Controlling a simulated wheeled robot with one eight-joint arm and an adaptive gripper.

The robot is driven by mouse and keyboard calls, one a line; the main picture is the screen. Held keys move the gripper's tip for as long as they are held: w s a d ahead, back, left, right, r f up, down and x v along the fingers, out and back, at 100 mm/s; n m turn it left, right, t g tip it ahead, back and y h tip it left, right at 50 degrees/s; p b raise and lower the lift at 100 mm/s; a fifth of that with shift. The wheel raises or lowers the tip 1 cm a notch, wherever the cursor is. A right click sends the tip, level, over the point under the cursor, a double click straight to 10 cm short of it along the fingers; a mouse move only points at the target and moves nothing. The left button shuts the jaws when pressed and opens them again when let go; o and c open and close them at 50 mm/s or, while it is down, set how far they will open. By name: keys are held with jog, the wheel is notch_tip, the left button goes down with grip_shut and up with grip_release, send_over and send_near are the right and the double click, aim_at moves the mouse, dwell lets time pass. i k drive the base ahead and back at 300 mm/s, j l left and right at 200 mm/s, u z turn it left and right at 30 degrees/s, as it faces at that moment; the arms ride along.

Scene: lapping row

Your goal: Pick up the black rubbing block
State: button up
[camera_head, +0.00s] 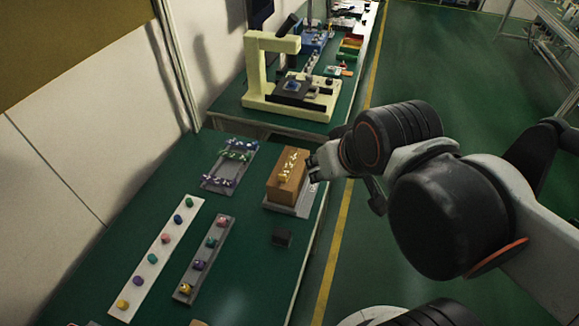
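A small black block (282,239), which looks like the rubbing block, lies on the green tabletop near its right edge. It stands apart from other things, below the brown block on its grey base. My arm reaches in from the right over the floor. My gripper (322,162) is up beside the table's right edge, above and right of the black block and apart from it. The arm links partly hide the gripper. The fingers are too small and dark to tell whether they are open or shut.
A brown block (287,181) with small yellow pieces on top sits on a grey plate (273,207). A white strip (148,277) and a grey strip (188,283) hold colored pieces. A grey tray (223,152) and a cream machine (262,78) stand farther back. Tabletop around the black block is clear.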

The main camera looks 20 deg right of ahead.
aim_at(281, 236)
jog(key=k+l+u, duration=0.3)
jog(key=k, duration=0.15)
jog(key=k+l+u, duration=0.15)
jog(key=k+u, duration=0.15)
jog(key=k, duration=0.15)
